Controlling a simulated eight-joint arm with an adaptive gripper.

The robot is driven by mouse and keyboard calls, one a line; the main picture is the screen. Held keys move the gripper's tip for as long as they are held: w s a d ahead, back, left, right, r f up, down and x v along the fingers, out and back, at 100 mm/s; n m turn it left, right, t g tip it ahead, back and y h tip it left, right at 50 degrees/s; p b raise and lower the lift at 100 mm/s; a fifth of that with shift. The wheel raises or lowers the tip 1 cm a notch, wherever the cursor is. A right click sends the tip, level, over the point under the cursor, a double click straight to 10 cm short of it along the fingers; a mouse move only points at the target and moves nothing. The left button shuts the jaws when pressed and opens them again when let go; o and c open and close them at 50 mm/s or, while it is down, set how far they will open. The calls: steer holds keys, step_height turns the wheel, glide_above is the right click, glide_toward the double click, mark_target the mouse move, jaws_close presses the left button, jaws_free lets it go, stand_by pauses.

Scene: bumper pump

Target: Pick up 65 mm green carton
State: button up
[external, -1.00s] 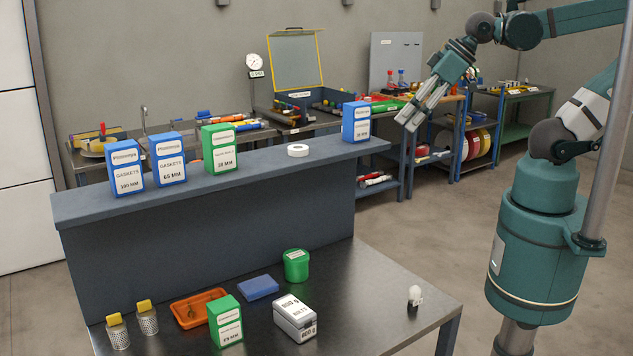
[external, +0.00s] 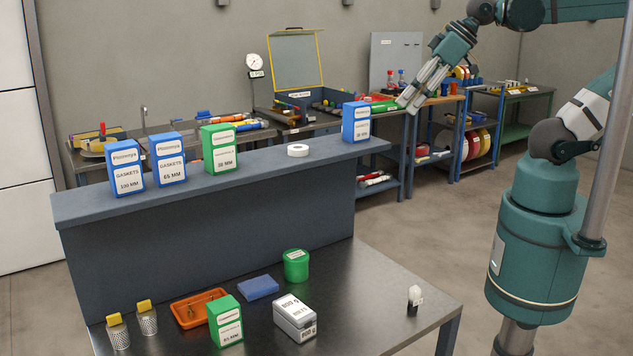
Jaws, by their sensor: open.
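Two green cartons are in view. One green carton (external: 225,322) stands upright on the front metal table; its small label seems to read 65 MM, but it is hard to be sure. The other green carton (external: 219,149) stands on the raised shelf, and its label looks like 28 or 38 MM. My gripper (external: 408,105) is open and empty, in the air to the right of the shelf's right end. It is well above and far to the right of the table carton, and apart from both cartons.
Blue gasket cartons (external: 126,168) (external: 168,159) (external: 356,123) and a white ring (external: 298,150) stand on the shelf (external: 260,162). Around the table carton are an orange tray (external: 178,314), a blue block (external: 258,287), a grey box (external: 294,318) and a green canister (external: 296,266). The table's right part is mostly clear.

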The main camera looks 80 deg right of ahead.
steer(key=w+a+r+n+g+b, duration=0.1)
steer(key=w+a+r, duration=0.3)
steer(key=w, duration=0.2)
steer(key=w+a+r+n+g, duration=0.1)
steer(key=w+a+r+n, duration=0.1)
steer(key=w+a+r, duration=0.35)
steer(key=n+g+b, duration=0.4)
steer(key=n+g, duration=0.1)
steer(key=n, duration=0.1)
glide_above(223, 304)
step_height(223, 304, down, 9)
step_height(223, 304, down, 39)
steer(key=shift+r, duration=0.1)
steer(key=shift+f+p, duration=0.3)
steer(key=shift+f, duration=1)
steer(key=shift+f, duration=0.15)
